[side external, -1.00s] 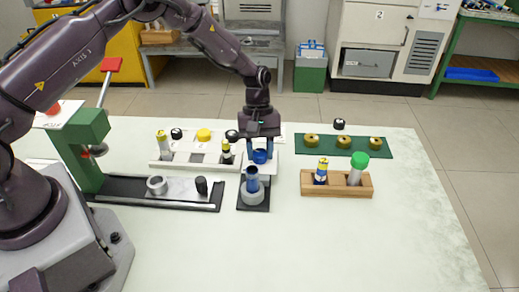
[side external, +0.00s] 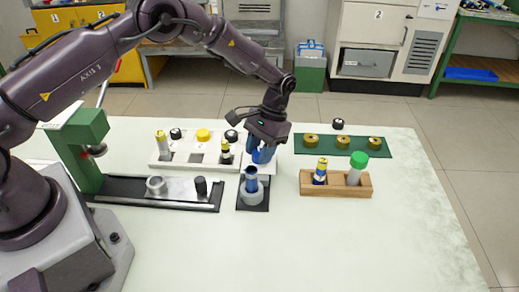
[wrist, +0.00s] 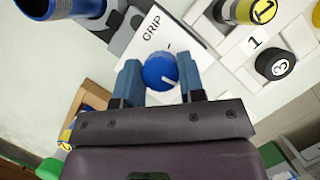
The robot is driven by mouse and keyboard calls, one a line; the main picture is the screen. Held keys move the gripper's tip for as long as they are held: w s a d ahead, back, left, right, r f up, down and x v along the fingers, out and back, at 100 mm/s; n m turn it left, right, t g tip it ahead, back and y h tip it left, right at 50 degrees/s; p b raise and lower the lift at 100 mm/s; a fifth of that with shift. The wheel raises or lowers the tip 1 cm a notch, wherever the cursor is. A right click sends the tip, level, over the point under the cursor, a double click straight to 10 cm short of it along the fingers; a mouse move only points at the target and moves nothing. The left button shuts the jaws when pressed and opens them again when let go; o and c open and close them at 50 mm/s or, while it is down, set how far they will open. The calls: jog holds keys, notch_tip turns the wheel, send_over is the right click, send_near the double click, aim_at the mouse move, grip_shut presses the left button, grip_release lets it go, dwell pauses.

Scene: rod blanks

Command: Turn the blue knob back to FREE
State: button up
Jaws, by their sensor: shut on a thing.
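The blue knob (wrist: 160,70) stands on a white plate (wrist: 150,43) marked GRIP in the wrist view. It has a small white mark on its face; no FREE label can be read. My gripper (wrist: 160,78) is shut on the knob, with one blue finger on either side. In the side external view my gripper (side external: 262,153) is tilted over the plate, and its fingers mostly hide the knob. A blue tube (side external: 251,179) stands upright in a grey holder (side external: 252,196) just in front of the plate; it also shows at the wrist view's top left (wrist: 62,9).
A white rack (side external: 181,167) with a yellow knob, black caps and vials stands to the left. A wooden block (side external: 336,190) with two vials and a green mat (side external: 378,146) with brass pieces are to the right. The front table is clear.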

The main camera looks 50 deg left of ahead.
jog(key=shift+m+y, duration=0.4)
jog(key=shift+m, duration=0.6)
jog(key=shift+w, duration=0.1)
jog(key=o, duration=0.9)
jog(key=v, duration=1.3)
